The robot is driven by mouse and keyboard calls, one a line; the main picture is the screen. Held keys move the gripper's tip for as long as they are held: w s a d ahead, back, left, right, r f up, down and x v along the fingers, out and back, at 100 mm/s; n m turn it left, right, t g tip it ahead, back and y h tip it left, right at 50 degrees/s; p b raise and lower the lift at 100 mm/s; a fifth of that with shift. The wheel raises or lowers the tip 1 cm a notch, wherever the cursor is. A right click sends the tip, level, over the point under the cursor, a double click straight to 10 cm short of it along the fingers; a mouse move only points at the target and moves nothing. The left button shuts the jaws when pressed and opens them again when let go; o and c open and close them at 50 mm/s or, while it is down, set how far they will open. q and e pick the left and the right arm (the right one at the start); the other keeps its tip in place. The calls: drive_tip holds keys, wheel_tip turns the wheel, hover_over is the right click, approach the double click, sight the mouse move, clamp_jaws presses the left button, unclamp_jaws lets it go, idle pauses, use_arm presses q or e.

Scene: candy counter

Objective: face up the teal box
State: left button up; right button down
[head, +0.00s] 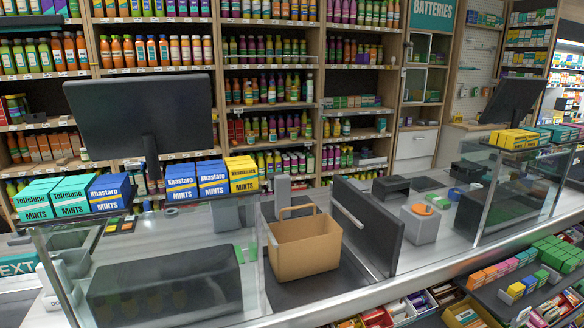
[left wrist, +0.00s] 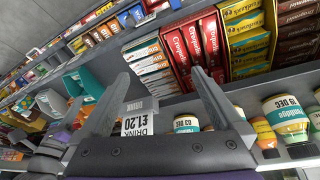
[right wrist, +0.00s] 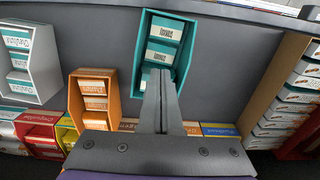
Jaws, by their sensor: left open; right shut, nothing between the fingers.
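A teal open-fronted box (right wrist: 186,65) with several white-labelled packs inside stands on a grey shelf in the right wrist view. My right gripper (right wrist: 160,78) is shut and empty, its fingertips in front of the box, covering part of its lower edge. I cannot tell whether they touch. The left wrist view also shows a teal box (left wrist: 92,84) on a shelf; I cannot tell if it is the same one. My left gripper (left wrist: 160,76) is open and empty, facing stocked shelves. Neither gripper shows in the head view.
In the right wrist view an orange box (right wrist: 76,100) and a pale grey box (right wrist: 45,50) stand left of the teal box. A brown box (right wrist: 265,85) stands right.

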drive_tip(key=shift+f, duration=0.2)
drive_tip(key=shift+s, duration=0.15)
drive_tip(key=shift+s+d+f, duration=0.1)
drive_tip(key=shift+s+d, duration=0.2)
drive_tip(key=shift+s, duration=0.3)
wheel_tip(320, 180, up, 7)
drive_tip(key=s+p, duration=0.1)
drive_tip(key=p, duration=0.3)
drive_tip(key=shift+d, duration=0.2)
idle(0.4)
